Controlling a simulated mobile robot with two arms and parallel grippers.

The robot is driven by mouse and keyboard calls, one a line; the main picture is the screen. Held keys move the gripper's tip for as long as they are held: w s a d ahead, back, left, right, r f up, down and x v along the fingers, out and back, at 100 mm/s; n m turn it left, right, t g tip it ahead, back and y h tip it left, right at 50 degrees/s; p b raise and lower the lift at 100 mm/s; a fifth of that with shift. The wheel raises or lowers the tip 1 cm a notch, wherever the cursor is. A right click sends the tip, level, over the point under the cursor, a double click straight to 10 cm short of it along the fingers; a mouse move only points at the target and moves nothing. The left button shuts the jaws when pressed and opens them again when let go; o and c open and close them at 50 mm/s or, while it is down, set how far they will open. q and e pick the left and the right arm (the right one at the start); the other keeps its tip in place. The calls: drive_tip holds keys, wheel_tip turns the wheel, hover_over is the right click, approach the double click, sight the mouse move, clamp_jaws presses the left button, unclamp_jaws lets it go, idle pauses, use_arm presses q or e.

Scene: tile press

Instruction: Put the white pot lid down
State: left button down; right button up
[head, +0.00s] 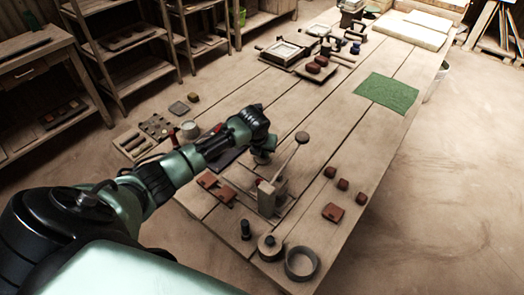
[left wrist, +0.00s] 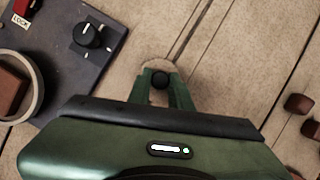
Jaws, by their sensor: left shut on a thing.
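My left gripper (head: 262,148) is over the middle of the plank table. In the left wrist view its two green fingers (left wrist: 159,90) are shut on the black knob of the white pot lid (left wrist: 158,65). Only a pale strip of the lid's rim shows past the fingers; the rest is hidden. The lid is close above or on the planks; I cannot tell which. A round pot (left wrist: 38,88) with a brown block inside stands at the left of the left wrist view, at a dark panel. My right gripper is not in view.
The dark panel (left wrist: 60,52) with a black dial (left wrist: 88,35) lies left of the lid. A lever press (head: 268,195) stands nearer me, its handle rising rightward. Small red-brown blocks (head: 343,184) lie to the right. Bare planks (head: 330,130) extend beyond, toward a green mat (head: 387,93).

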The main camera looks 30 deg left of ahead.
use_arm(q)
drive_tip(key=shift+f, duration=0.15)
drive_tip(key=c, duration=1.3)
unclamp_jaws()
drive_tip(key=shift+r, duration=0.4)
drive_tip(key=v, duration=1.1)
drive_tip(key=shift+s+d+r, duration=0.1)
drive_tip(key=shift+r, duration=0.2)
